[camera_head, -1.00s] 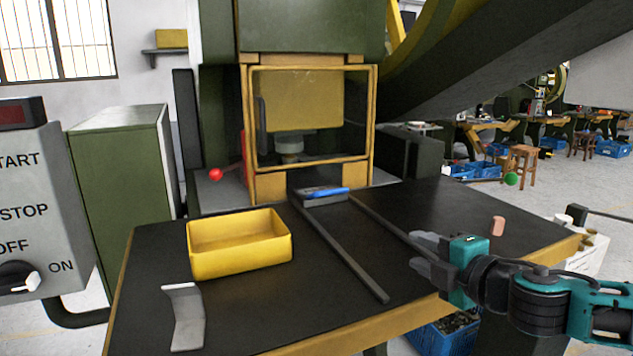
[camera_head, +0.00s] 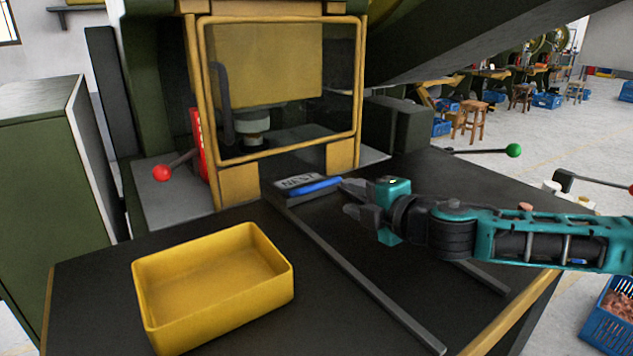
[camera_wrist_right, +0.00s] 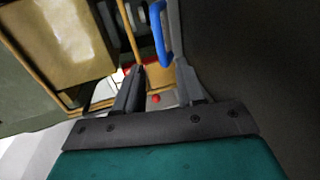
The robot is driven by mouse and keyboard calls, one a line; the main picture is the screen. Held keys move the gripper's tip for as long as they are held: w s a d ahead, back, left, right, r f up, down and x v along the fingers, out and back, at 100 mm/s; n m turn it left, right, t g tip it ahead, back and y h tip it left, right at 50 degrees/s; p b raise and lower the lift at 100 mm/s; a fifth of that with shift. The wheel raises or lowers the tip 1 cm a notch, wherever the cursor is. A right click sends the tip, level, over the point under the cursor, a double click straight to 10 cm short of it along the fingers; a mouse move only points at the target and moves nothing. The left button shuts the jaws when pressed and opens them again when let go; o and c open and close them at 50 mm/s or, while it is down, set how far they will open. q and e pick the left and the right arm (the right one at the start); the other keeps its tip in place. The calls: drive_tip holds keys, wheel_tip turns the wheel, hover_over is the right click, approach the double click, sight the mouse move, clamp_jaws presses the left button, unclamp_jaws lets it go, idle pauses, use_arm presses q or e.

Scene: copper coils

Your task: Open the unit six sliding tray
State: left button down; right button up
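The sliding tray (camera_head: 297,181), a grey plate marked NEST with a blue handle (camera_head: 318,186) on its front edge, sits at the far end of two rails, in front of the caged press. My right gripper (camera_head: 347,198) is open and empty just to the right of the blue handle, its fingers pointing at it. In the right wrist view the blue handle (camera_wrist_right: 158,32) shows ahead of the spread fingers (camera_wrist_right: 160,82), not visibly touched by them. My left gripper is out of view.
A yellow bin (camera_head: 213,285) stands on the dark table left of the rails (camera_head: 365,280). The press guard frame (camera_head: 282,155) rises behind the tray. A red-knobbed lever (camera_head: 161,173) is at left, a green-knobbed one (camera_head: 513,150) at right.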

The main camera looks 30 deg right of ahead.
sight(322, 187)
drive_tip(key=p+x, duration=0.1)
drive_tip(key=x, duration=1)
drive_tip(key=shift+w, duration=0.15)
clamp_jaws()
